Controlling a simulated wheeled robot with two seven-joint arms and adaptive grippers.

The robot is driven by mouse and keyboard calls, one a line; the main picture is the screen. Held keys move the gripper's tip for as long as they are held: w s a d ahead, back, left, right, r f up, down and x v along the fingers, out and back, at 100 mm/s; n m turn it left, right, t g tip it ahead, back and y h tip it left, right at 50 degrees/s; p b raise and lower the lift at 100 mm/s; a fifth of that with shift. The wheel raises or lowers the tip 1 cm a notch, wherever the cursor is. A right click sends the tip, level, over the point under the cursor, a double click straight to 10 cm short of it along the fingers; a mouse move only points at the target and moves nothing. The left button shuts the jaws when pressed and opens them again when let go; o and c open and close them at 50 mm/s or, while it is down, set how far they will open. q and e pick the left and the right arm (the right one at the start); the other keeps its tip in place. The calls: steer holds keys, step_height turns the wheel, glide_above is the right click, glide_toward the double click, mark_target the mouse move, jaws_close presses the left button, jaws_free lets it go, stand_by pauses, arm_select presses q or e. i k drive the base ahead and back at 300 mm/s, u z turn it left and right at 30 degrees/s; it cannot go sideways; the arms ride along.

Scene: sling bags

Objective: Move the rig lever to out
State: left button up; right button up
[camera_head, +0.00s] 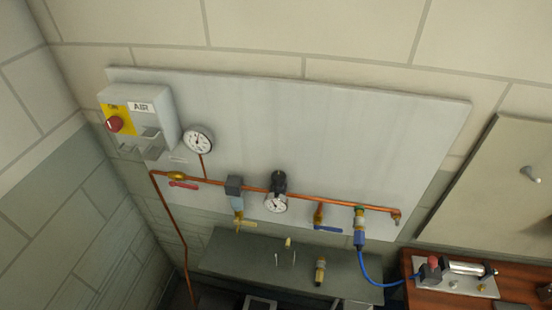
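The rig (480,289) is a pale plate on the brown wooden bench at the lower right. It carries a silver cylinder (465,267) and a small red part (433,263) at the cylinder's left end, which looks like the lever. The red part is too small to tell which position it is in. A blue hose (371,278) runs from the pipe on the panel to the rig's left side. Neither of my grippers can be made out in the head view.
A grey wall panel (330,120) carries a copper pipe with valves, a gauge (198,139) and an AIR box with a red knob (114,124). A dark shelf (225,262) below holds small fittings. Partly cut-off pale shapes show at the bottom edge. A board (500,190) hangs right.

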mark_target(432, 262)
steer(key=z, duration=0.45)
steer(key=k, duration=1.15)
steer(key=z, duration=1.2)
steer(key=i, duration=0.85)
steer(key=u, duration=1.35)
steer(key=k, duration=0.15)
steer(key=z, duration=0.05)
